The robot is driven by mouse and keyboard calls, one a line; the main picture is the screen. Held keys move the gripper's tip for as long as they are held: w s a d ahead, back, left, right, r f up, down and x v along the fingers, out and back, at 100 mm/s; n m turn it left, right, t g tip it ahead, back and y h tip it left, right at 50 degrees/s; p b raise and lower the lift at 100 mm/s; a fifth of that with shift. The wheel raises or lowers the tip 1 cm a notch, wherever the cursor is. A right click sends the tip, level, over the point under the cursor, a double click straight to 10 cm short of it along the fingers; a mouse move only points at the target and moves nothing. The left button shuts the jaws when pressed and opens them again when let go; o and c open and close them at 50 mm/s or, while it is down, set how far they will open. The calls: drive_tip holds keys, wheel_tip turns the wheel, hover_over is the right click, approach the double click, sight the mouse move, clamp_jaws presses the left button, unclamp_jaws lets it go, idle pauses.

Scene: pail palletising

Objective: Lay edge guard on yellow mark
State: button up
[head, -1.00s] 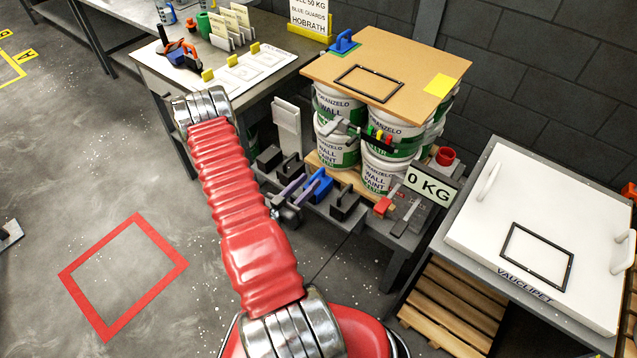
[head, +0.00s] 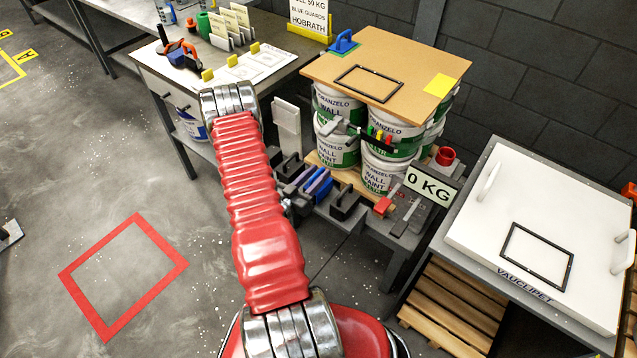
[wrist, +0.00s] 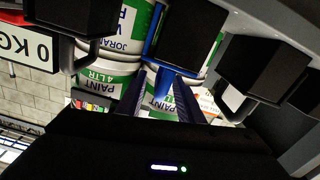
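The yellow mark (head: 440,85) is a bare square on the right corner of the brown board (head: 420,60) on top of the stacked pails. A blue edge guard (head: 322,188) stands in the low rack among black ones. In the wrist view the blue guard (wrist: 190,38) shows a dark block and a blue handle. My gripper (wrist: 160,88) has its two fingers on either side of that handle, with a gap visible at the left. It looks open. In the head view my gripper (head: 308,184) is at the blue guard, partly hidden by my arm.
Another blue guard (head: 343,42) sits on the board's far left corner. A black frame (head: 368,84) is drawn on the board. Black guards (head: 346,205) flank the blue one. A "0 KG" display (head: 432,186) stands close right. A white-lidded chest (head: 545,225) is at right.

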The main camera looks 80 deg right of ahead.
drive_tip(key=shift+c, duration=0.7)
clamp_jaws()
